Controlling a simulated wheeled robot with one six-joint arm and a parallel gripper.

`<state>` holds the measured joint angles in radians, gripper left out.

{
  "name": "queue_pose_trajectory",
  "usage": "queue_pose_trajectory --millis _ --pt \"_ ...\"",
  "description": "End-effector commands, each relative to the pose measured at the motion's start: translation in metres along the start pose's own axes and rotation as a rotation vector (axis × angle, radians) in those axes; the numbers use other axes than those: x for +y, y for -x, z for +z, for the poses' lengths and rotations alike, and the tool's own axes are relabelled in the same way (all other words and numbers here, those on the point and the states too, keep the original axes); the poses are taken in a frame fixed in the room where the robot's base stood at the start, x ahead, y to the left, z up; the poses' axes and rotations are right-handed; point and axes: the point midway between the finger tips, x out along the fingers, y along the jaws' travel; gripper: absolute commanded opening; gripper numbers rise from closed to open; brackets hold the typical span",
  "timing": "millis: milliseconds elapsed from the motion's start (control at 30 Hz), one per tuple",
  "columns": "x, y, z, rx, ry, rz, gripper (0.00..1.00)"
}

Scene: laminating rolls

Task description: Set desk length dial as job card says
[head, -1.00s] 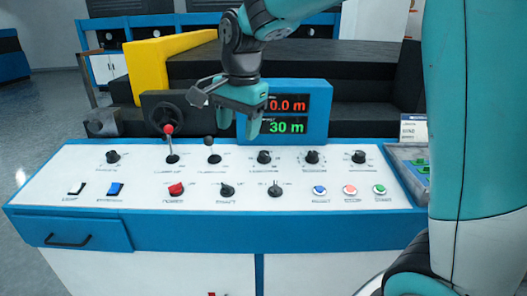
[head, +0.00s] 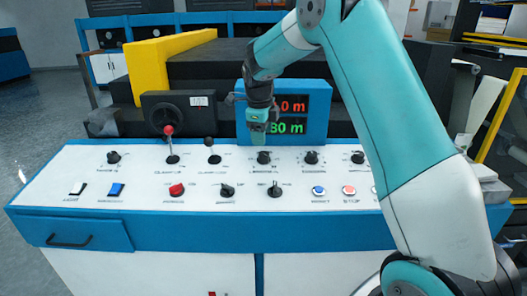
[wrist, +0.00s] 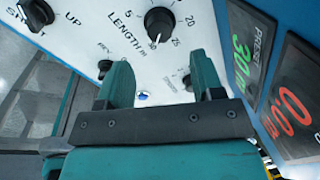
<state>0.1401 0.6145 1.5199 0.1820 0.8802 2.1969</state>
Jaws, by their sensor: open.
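The length dial, a black knob (wrist: 159,22) marked LENGTH m, is near the top of the wrist view, with 5, 20, 25 and 30 around it. In the head view it is the upper-row knob (head: 264,157). Its white mark appears to be near 30. The display (head: 289,115) shows a green preset of 30 m (wrist: 241,60) and a red 0.0 m (wrist: 294,108). My gripper (head: 260,140) points down just above and behind the dial, apart from it. Its two fingers (wrist: 160,85) are open and empty. No readable job card shows.
Other knobs (head: 312,157) and buttons (head: 319,190) stand close by on the white panel (head: 130,175). Two levers (head: 171,145) rise to the left. The display housing is close behind my gripper.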

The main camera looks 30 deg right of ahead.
Motion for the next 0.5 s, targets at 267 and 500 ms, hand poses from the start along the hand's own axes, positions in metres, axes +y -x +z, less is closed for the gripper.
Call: queue_pose_trajectory --millis 267,500 --pt "0.0 -0.054 0.0 0.001 0.001 0.002 0.61" --pt "0.0 -0.073 0.0 0.0 0.001 0.0 0.61"
